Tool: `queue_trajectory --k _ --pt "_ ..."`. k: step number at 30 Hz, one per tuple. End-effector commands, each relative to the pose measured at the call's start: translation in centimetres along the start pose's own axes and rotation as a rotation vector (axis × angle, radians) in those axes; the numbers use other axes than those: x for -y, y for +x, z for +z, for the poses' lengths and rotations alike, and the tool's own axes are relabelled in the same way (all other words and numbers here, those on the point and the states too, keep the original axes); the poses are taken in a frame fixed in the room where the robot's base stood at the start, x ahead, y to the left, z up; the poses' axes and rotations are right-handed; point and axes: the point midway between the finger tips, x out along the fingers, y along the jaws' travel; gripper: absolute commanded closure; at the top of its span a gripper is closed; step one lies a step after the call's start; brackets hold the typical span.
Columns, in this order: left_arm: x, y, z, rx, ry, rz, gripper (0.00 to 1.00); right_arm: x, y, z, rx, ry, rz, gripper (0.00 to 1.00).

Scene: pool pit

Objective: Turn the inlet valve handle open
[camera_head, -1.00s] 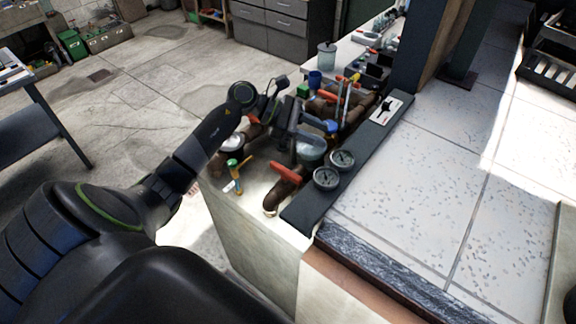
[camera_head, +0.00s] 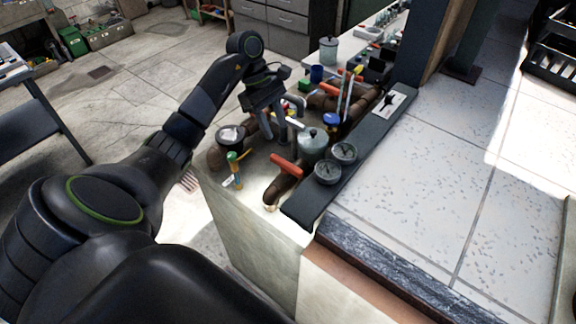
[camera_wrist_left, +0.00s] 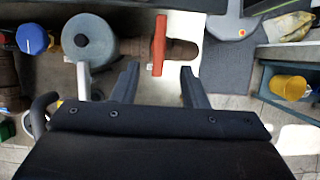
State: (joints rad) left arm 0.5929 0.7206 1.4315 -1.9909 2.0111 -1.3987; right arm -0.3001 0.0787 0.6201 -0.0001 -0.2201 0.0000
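A red lever handle (camera_head: 286,165) sits on a brown pipe at the front of the counter. A second orange-red handle (camera_head: 328,89) lies farther back; I cannot tell which is the inlet valve's. My left gripper (camera_head: 273,135) is open and empty above the pipework, behind the front handle and apart from it. In the left wrist view, a red handle (camera_wrist_left: 159,45) on a brown pipe stands beyond the open fingers (camera_wrist_left: 160,70), its near end roughly midway between the tips. How far off it is cannot be told. My right gripper is not in view.
A grey round canister (camera_head: 313,146) and two dial gauges (camera_head: 328,172) stand right of the front handle. A blue knob (camera_head: 331,119) is behind. Pale tiled surface (camera_head: 420,190) lies clear at right.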

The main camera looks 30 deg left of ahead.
Motion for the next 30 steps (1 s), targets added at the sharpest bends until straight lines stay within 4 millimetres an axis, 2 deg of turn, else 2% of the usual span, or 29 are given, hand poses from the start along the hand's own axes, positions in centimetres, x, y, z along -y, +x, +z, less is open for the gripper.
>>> queue_trajectory --k 1,18,24,30 --pt "0.0 1.4 -0.2 0.001 0.002 0.0 0.6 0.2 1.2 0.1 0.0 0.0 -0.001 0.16" --pt "0.0 9.9 -0.1 0.002 0.001 0.001 0.6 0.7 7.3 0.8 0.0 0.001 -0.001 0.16" --pt "0.0 11.6 0.0 0.001 0.0 0.001 0.6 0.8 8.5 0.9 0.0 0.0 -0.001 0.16" --pt "0.0 12.0 0.0 0.001 0.0 0.001 0.6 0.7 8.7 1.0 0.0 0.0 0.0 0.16"
